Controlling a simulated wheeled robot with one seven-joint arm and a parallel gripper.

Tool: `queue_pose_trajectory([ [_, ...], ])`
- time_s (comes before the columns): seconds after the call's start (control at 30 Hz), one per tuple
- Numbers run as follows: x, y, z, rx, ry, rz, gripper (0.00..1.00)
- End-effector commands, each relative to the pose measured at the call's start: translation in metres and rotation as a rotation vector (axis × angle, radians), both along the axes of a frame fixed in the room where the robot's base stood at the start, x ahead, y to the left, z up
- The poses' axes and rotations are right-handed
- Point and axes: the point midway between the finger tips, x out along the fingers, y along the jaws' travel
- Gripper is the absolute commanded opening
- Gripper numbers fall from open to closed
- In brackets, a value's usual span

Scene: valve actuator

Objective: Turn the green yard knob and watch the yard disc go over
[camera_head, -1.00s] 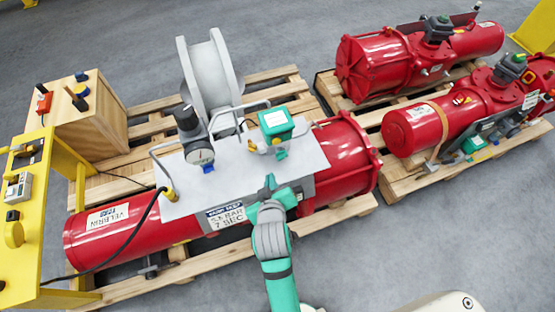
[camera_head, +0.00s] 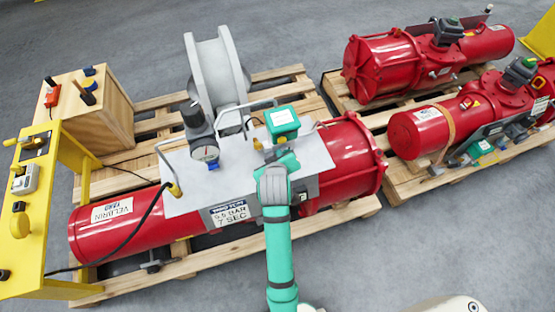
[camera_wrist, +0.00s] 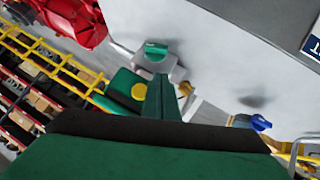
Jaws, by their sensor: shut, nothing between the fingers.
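In the wrist view a small green knob (camera_wrist: 157,48) sits on a pale grey fitting, just beyond my fingertips. I take it for the yard knob, but no lettering is readable. My gripper (camera_wrist: 162,80) is shut with nothing in it and points toward the knob, with no clear contact. In the head view my gripper (camera_head: 276,158) is over the grey plate in front of the green-topped box (camera_head: 283,119), and the hand covers what lies under it. The wrist view shows a green box with a yellow disc (camera_wrist: 139,91). I cannot tell which part is the yard disc.
A gauge (camera_head: 206,154), bent pipes and a large grey wheel (camera_head: 215,72) stand to the left. A yellow control stand (camera_head: 35,220) is at far left. More red actuators are at right.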

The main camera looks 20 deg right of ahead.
Motion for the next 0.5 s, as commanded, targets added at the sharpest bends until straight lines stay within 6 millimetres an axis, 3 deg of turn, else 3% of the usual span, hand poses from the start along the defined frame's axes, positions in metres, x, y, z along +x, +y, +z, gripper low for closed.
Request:
queue_pose_trajectory([
  [0.2, 0.006, -0.012, -0.029, 0.001, 0.003, -0.002, 0.0],
  [0.5, 0.007, -0.017, -0.043, 0.001, 0.0, 0.001, 0.0],
])
